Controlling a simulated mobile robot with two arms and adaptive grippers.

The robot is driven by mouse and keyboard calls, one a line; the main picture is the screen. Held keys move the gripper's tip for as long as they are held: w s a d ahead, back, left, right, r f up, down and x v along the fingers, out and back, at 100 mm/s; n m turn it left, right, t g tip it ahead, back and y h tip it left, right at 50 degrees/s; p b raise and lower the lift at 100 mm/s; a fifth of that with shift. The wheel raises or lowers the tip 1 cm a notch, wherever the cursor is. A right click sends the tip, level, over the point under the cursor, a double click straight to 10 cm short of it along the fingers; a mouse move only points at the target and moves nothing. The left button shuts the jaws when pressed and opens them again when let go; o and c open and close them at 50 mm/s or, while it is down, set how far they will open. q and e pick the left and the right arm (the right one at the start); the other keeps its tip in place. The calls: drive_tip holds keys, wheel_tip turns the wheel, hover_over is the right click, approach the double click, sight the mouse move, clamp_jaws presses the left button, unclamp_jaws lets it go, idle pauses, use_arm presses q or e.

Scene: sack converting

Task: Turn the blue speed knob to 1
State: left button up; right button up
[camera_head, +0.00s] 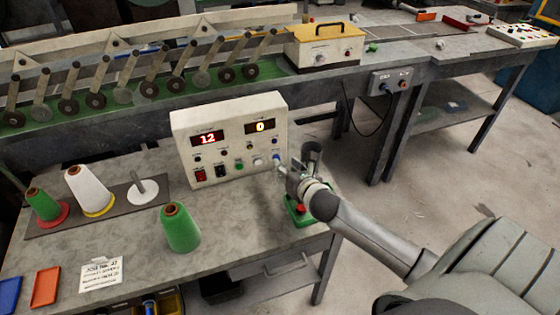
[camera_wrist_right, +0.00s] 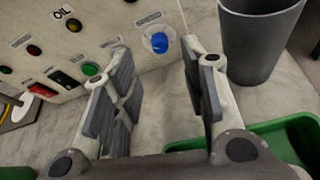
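The white control box (camera_head: 230,125) stands on the near grey table. Its left display reads 12 and its right display reads 0. The blue knob (camera_wrist_right: 160,43) is at the lower right of the panel, with a white label above it. In the head view the knob (camera_head: 276,158) is small, close beside the gripper's tip. My right gripper (camera_wrist_right: 157,62) is open and empty, its two fingers pointing toward the panel with the blue knob between them in the picture, apparently short of it. I cannot read the knob's setting. My left gripper is not in view.
A dark grey cup (camera_wrist_right: 260,35) stands right of the panel. A green tray (camera_head: 297,222) lies close under my right gripper. A green thread cone (camera_head: 180,228) stands in front of the box. More knobs and buttons, including a green one (camera_wrist_right: 90,69), sit left of the blue knob.

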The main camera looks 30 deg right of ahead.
drive_tip(key=x, duration=0.6)
drive_tip(key=shift+s, duration=0.1)
drive_tip(key=shift+f, duration=0.1)
drive_tip(key=shift+c, duration=0.7)
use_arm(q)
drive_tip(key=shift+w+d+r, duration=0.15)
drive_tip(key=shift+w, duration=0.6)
use_arm(e)
clamp_jaws()
